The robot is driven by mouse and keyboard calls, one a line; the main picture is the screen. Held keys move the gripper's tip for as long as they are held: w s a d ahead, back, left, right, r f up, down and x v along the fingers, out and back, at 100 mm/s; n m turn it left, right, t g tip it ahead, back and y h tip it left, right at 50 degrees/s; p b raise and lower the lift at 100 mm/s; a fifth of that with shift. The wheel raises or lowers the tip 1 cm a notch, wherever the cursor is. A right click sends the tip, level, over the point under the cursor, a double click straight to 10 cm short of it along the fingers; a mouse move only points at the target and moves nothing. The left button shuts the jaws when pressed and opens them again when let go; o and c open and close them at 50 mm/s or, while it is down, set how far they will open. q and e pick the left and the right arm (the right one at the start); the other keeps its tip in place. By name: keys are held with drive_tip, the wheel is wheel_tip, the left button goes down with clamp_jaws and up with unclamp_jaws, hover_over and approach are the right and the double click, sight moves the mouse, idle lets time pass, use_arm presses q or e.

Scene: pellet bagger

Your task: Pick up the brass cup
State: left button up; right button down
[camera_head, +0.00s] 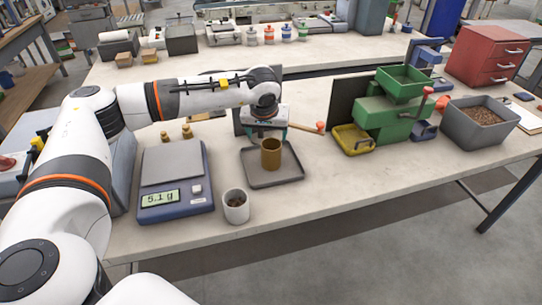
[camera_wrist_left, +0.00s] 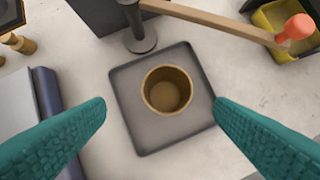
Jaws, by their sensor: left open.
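The brass cup (camera_head: 271,154) stands upright on a dark grey tray (camera_head: 273,180) in the head view. In the left wrist view the brass cup (camera_wrist_left: 168,91) is seen from above, empty inside, on the tray (camera_wrist_left: 150,138). My left gripper (camera_head: 264,130) is above and just behind the cup in the head view. Its teal fingers (camera_wrist_left: 160,108) are spread wide in the left wrist view, one to each side of the cup and apart from it. My right gripper is not in view.
A scale (camera_head: 172,198) reading 5.1 g is left of the tray, with a white cup (camera_head: 236,206) of pellets in front. A green machine (camera_head: 385,118), yellow tray (camera_head: 352,138) and grey pellet bin (camera_head: 478,128) stand right.

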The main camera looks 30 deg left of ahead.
sight(268, 141)
use_arm(q)
drive_tip(key=p+x, duration=0.1)
drive_tip(key=x, duration=0.4)
drive_tip(key=shift+d, duration=0.1)
drive_tip(key=x, duration=0.1)
drive_tip(key=p+x, duration=0.1)
drive_tip(key=x, duration=0.1)
drive_tip(key=d+x, duration=0.1)
drive_tip(key=x, duration=0.1)
drive_tip(key=shift+w+a, duration=0.15)
drive_tip(key=shift+w, duration=0.05)
drive_tip(key=shift+w+a+f, duration=0.1)
drive_tip(key=shift+f, duration=0.15)
drive_tip(key=c, duration=1.1)
drive_tip(key=shift+r, duration=0.1)
